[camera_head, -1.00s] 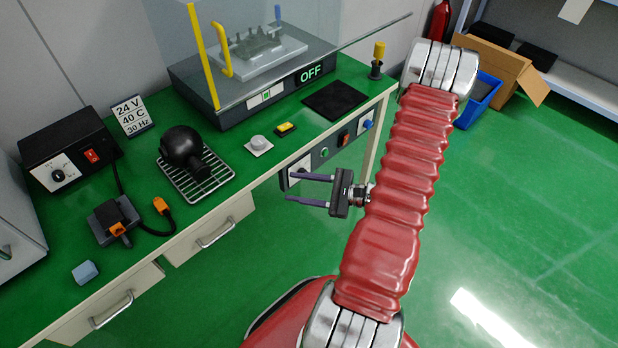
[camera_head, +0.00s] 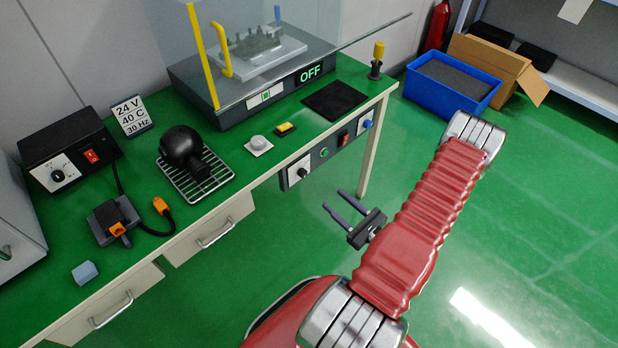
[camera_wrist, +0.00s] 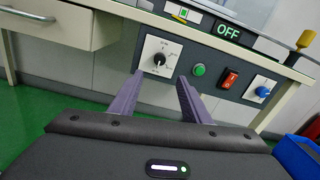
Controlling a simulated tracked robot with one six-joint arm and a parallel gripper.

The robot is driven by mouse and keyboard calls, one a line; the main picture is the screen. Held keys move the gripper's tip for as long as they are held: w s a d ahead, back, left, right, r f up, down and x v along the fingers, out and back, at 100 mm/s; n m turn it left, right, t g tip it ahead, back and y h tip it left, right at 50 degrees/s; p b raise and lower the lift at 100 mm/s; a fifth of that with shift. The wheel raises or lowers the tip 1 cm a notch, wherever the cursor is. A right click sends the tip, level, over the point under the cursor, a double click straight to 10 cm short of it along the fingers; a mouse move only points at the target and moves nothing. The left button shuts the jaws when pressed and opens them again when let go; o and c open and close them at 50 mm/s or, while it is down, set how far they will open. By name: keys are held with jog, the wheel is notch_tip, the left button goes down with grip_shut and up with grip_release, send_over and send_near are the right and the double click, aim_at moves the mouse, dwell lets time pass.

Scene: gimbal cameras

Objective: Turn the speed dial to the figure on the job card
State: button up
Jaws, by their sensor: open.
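The job card (camera_head: 131,115) stands at the back of the bench and reads 24 V, 40 C, 30 Hz. A front panel under the bench edge carries a black knob on a white scale plate (camera_head: 303,171), also in the wrist view (camera_wrist: 158,59), and a blue knob (camera_head: 366,124), also there (camera_wrist: 262,91). The scale figures are too small to read, so I cannot tell which is the speed dial. My gripper (camera_head: 333,199) is open and empty, in front of the panel and apart from it. In the wrist view the black knob shows beyond and between my fingertips (camera_wrist: 160,75).
Between the knobs are a green button (camera_wrist: 199,70) and a red switch (camera_wrist: 229,79). A black box (camera_head: 68,155) with another dial stands at the bench's left. The display (camera_head: 310,73) reads OFF. A blue crate (camera_head: 452,83) stands on the floor; the floor right of my arm is clear.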

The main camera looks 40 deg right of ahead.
aim_at(305, 174)
jog(key=shift+w, duration=6.95)
jog(key=shift+c, duration=0.4)
jog(key=c, duration=0.9)
jog(key=shift+d, duration=0.15)
jog(key=shift+c, duration=0.3)
